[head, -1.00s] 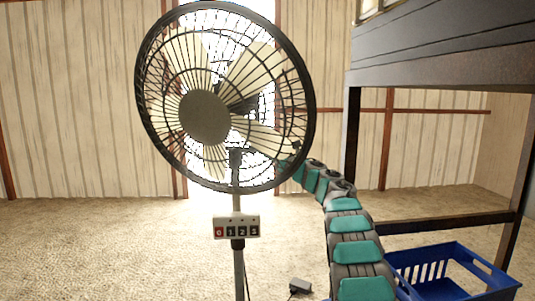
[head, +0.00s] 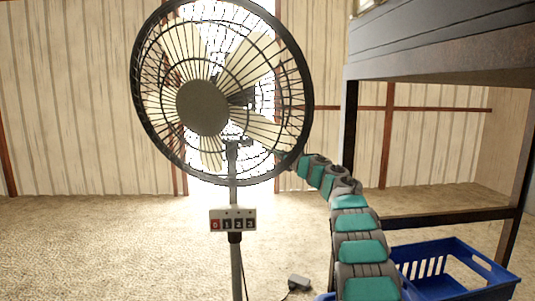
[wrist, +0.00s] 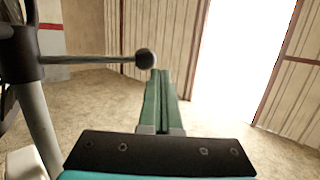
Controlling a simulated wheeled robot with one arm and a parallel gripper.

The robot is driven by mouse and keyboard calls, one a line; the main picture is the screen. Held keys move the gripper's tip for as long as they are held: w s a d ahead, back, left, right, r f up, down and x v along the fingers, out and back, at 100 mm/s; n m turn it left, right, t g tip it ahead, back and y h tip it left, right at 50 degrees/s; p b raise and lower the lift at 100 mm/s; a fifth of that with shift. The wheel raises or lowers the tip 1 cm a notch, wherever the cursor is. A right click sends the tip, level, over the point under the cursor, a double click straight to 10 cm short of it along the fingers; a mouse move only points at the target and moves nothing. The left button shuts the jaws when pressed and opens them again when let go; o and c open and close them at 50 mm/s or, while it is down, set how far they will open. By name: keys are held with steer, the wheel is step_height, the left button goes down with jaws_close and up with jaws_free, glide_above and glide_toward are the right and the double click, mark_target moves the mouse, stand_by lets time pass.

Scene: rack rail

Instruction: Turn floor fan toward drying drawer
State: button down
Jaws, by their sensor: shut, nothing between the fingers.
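The floor fan (head: 203,108) stands left of centre in the head view, its round black cage facing forward and slightly left. A numbered control box (head: 233,220) sits on its pole. In the wrist view the fan pole (wrist: 38,125) is at the left, with a thin bar ending in a black knob (wrist: 146,59) reaching right. My gripper (wrist: 160,74) is shut and empty, its green fingertips close to the knob; I cannot tell whether they touch. In the head view my fingers are mostly hidden at the cage's right rim. I cannot tell for certain which part is the drying drawer.
A grey boxy unit on dark posts (head: 440,38) stands at the right. A blue basket (head: 465,252) is on the floor beneath it. A small dark block with a cord (head: 299,283) lies near the pole. Floor left of the fan is clear.

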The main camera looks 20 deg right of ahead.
steer(key=s+d+f+b, duration=0.2)
steer(key=s+d, duration=0.4)
steer(key=s, duration=0.2)
step_height(320, 180, up, 5)
steer(key=s+m+h, duration=0.2)
steer(key=m+h, duration=1.1)
steer(key=m, duration=0.6)
steer(key=s+a+f+m+g+y+p, duration=0.1)
steer(key=s+a+f+m+g, duration=0.5)
steer(key=s+f, duration=0.4)
steer(key=s+a+f+m+g, duration=0.3)
steer(key=s+a+f+m, duration=0.35)
steer(key=s, duration=0.55)
steer(key=s+a+f+m+g+y+p, duration=0.1)
steer(key=s+a+f+m+g, duration=0.5)
steer(key=s+f, duration=0.4)
steer(key=s+a+f+m+g+y, duration=0.1)
steer(key=s+a+f+g, duration=0.1)
steer(key=s+a, duration=0.3)
steer(key=s+a+f+m+g+y, duration=0.1)
steer(key=s+a+f, duration=0.2)
steer(key=s, duration=0.9)
steer(key=s+a+f+m+g+y, duration=0.1)
steer(key=s+a+f+g, duration=0.1)
steer(key=s+a, duration=0.5)
steer(key=shift+s+f+g+p, duration=0.25)
steer(key=shift+s+g+p, duration=0.1)
steer(key=shift+s, duration=0.6)
